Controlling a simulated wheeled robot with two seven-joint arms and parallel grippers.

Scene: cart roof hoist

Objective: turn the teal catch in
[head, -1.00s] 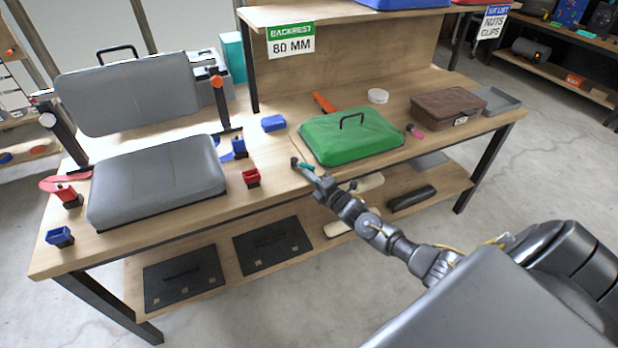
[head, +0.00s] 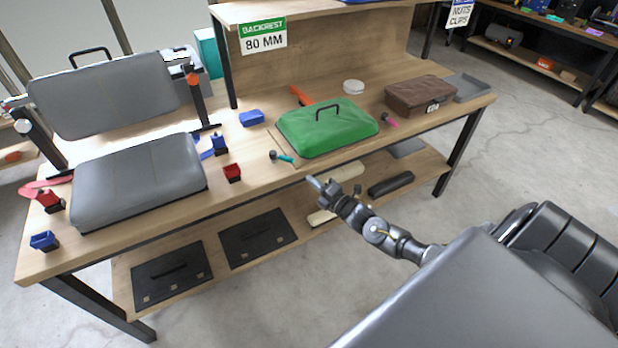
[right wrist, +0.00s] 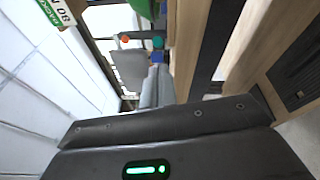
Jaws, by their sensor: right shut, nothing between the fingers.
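The teal catch (head: 285,158), a short teal lever with a dark round knob end, lies on the bench top by the near left corner of the green lid (head: 328,128). The lid has a black handle and lies flat. My right gripper (head: 314,183) is shut and empty, just off the bench's front edge, below and right of the catch in the head view and apart from it. My left gripper is out of view.
A magenta catch (head: 389,122) lies at the lid's right, by a brown case (head: 420,95). An orange-red handle (head: 300,95) is behind the lid. Grey seat cushion (head: 140,180), backrest (head: 105,95) and red block (head: 232,172) are left. The lower shelf holds black panels (head: 258,240).

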